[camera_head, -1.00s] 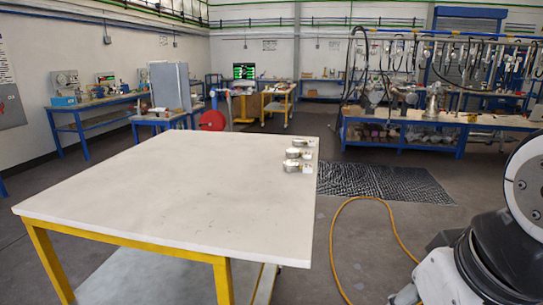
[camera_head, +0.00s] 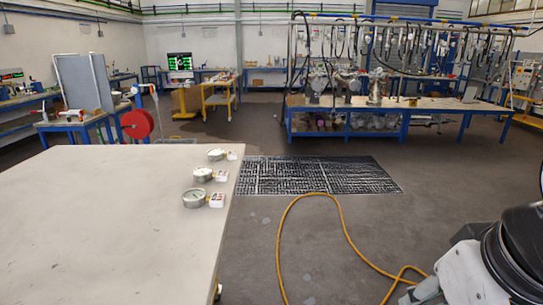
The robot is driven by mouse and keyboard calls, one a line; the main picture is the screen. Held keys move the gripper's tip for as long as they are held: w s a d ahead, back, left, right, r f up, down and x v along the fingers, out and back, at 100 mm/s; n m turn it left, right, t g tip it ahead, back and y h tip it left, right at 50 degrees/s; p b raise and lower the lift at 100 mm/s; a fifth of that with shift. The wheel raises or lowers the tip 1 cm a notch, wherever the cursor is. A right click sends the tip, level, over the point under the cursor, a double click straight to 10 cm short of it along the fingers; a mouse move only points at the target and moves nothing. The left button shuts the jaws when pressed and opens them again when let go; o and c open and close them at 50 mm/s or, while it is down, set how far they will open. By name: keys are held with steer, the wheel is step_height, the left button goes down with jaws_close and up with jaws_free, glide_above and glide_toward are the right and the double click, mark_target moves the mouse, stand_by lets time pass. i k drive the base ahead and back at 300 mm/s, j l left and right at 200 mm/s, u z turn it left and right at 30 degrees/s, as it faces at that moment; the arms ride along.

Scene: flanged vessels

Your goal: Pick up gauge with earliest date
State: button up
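Three round gauges lie near the right edge of the pale table (camera_head: 90,220) in the head view. The nearest gauge (camera_head: 193,198) is the largest in view, the middle gauge (camera_head: 203,174) is behind it, and the far gauge (camera_head: 216,154) is the farthest back. Each has a small white tag to its right: the near tag (camera_head: 217,200), the middle tag (camera_head: 221,176) and the far tag (camera_head: 232,155). The dates on the tags are too small to read. My gripper is not in view; only part of my arm shows at the lower right.
A yellow hose (camera_head: 346,232) curves over the floor right of the table. A blue workbench (camera_head: 400,113) with pipework stands at the back. The rest of the tabletop is bare.

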mark_target(202, 175)
steer(key=i+l+z, duration=0.1)
steer(key=i, duration=0.7)
steer(key=i+l+z, duration=0.1)
steer(key=i, duration=0.7)
steer(key=i+l+u, duration=0.1)
steer(key=i+u, duration=0.35)
steer(key=i+l+u, duration=0.2)
steer(key=u, duration=0.25)
steer(key=i+l+u, duration=0.25)
steer(key=u, duration=0.25)
steer(key=i+l+u, duration=0.25)
steer(key=l+u, duration=0.25)
steer(key=l, duration=0.2)
steer(key=i+l+u, duration=0.25)
steer(key=l, duration=0.15)
steer(key=k, duration=0.1)
